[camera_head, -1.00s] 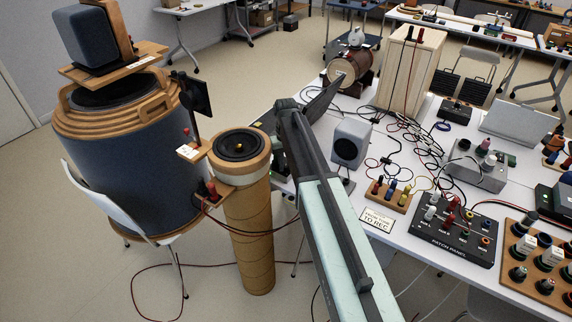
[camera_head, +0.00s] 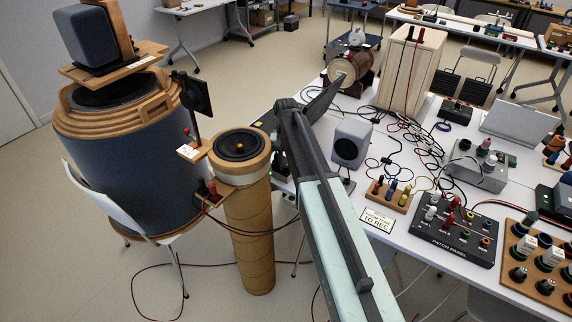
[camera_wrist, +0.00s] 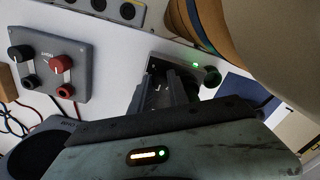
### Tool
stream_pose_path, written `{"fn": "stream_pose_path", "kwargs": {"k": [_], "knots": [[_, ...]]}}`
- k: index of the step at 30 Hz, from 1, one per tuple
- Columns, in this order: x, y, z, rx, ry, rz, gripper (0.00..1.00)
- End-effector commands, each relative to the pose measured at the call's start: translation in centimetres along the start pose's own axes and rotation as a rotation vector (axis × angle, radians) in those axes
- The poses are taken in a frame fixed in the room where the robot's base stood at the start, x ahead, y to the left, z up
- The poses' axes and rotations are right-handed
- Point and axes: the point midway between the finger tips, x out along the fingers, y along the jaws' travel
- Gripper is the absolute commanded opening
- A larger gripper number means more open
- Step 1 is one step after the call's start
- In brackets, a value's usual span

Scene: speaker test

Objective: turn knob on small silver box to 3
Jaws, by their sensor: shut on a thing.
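In the wrist view, a small grey box (camera_wrist: 184,65) with a lit green light lies on the white table just beyond my gripper. My gripper (camera_wrist: 172,90) has its dark jaws reaching down to the box's near face and shut on its knob. The knob is mostly hidden between the jaws, so I cannot read its setting. In the head view, my arm and the cardboard tube hide most of this spot.
A grey box with a black and a red knob (camera_wrist: 60,64) is at left in the wrist view. A cardboard tube speaker (camera_head: 241,205) stands close beside the table edge. A small grey speaker (camera_head: 352,142) and loose cables lie right of my arm.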

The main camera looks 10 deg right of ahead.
Motion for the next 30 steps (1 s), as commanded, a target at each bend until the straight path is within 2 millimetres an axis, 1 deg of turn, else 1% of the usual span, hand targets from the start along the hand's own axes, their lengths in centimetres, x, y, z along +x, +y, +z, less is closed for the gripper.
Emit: {"fn": "stream_pose_path", "kwargs": {"k": [5, 6, 8, 22, 26, 30], "knots": [[-0.01, 0.06, -0.09, 0.000, 0.002, 0.001, 0.00], [-0.01, 0.06, -0.09, 0.000, 0.002, 0.001, 0.27], [-0.01, 0.05, -0.08, 0.000, 0.002, 0.000, 0.43], [-0.01, -0.24, -0.03, -0.021, 0.001, -0.005, 0.43], [-0.01, -0.24, 0.01, -0.137, 0.001, -0.005, 0.43], [0.00, -0.10, -0.01, -0.371, 0.001, -0.003, 0.43]]}}
